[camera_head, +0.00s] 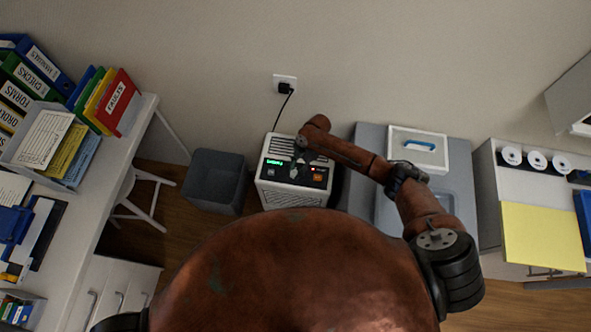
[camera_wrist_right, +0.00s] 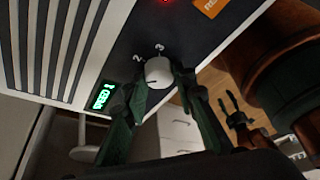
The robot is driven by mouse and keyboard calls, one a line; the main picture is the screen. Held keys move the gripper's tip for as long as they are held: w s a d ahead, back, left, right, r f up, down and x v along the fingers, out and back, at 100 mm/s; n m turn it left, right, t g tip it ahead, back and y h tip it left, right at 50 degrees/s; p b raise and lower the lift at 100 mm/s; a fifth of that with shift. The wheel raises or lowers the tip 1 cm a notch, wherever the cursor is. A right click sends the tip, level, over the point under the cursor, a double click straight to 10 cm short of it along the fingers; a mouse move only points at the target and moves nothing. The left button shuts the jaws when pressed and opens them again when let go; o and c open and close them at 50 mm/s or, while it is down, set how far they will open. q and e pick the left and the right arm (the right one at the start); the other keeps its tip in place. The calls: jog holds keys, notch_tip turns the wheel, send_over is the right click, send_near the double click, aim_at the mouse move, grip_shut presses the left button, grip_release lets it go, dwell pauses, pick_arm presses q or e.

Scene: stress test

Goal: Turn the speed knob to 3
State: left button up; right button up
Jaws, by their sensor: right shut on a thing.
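The white speed knob (camera_wrist_right: 158,72) sits on the dark control panel of a white machine (camera_head: 270,198). The numerals 2 and 3 show beside the knob in the right wrist view. A small green display (camera_wrist_right: 103,95) is lit on the same panel, and it also shows in the head view (camera_head: 275,162). My right gripper (camera_wrist_right: 160,85) has one finger on each side of the knob and is shut on it. In the head view my right gripper (camera_head: 297,168) is over the panel and hides the knob.
A grey bin (camera_head: 214,180) stands left of the machine. A black cord runs from the wall socket (camera_head: 285,82) down behind the machine.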

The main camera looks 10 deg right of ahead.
jog(key=m+t+p, duration=0.1)
jog(key=m+p, duration=0.2)
jog(key=m, duration=0.1)
jog(key=m+t+p, duration=0.2)
jog(key=m+p, duration=0.2)
jog(key=m+t+p, duration=0.1)
jog(key=m+p, duration=0.3)
jog(key=shift+s+a+r+h, duration=0.1)
jog(key=shift+s+r+h, duration=0.1)
jog(key=shift+s+h, duration=0.15)
jog(key=m+t+p, duration=0.1)
jog(key=m+p, duration=0.1)
jog(key=shift+s+a+m+h, duration=0.1)
jog(key=shift+m+h, duration=0.15)
jog(key=shift+m, duration=0.05)
jog(key=shift+f+m+t+h+p, duration=0.1)
jog(key=shift+m+t+h+p, duration=0.3)
jog(key=shift+m, duration=0.5)
jog(key=shift+f+m+h+p, duration=0.1)
jog(key=shift+m+h+p, duration=0.4)
jog(key=shift+m, duration=1.3)
jog(key=o, duration=1.1)
jog(key=shift+o, duration=0.2)
